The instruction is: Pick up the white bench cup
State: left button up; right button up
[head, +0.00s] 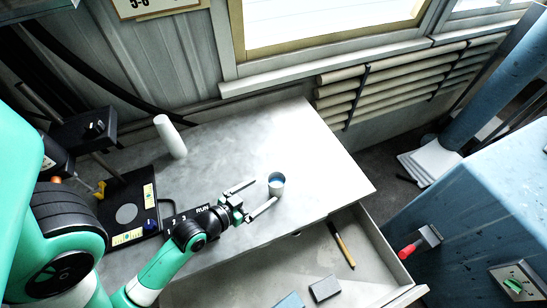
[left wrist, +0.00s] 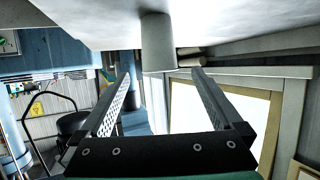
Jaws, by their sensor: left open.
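The small whitish-grey bench cup (head: 277,188) stands upright on the grey bench top, with something blue showing inside it. My left gripper (head: 266,190) is open, low over the bench, its fingers pointing at the cup. The cup is at the fingertips, lined up with the gap between them; I cannot tell how far it is inside. In the left wrist view the picture is upside down, and the cup (left wrist: 157,42) shows centred between the two spread fingers (left wrist: 161,73), with clear space on both sides. My right gripper is not in view.
A tall white cylinder (head: 170,137) stands at the bench's back left. A black device (head: 128,208) with a stand is at the left. An open drawer (head: 372,262) below the bench front holds a pen-like tool (head: 341,245) and small blocks (head: 324,289). Bench right of the cup is clear.

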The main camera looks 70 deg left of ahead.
aim_at(281, 179)
pick_arm(q)
jog(key=shift+s+f, duration=0.15)
jog(key=shift+s, duration=0.05)
jog(key=shift+w, duration=0.15)
jog(key=x, duration=0.2)
jog(key=b+x, duration=0.1)
jog(key=x, duration=0.2)
jog(key=shift+w+d+f, duration=0.15)
jog(key=shift+w+f, duration=0.1)
jog(key=shift+w, duration=0.1)
jog(key=shift+a+b+x, duration=0.2)
jog(key=shift+b+x, duration=0.65)
jog(key=shift+x, duration=2.05)
jog(key=shift+s+r, duration=0.1)
jog(key=shift+r, duration=0.05)
jog(key=c, duration=1.5)
jog(key=shift+r, duration=0.1)
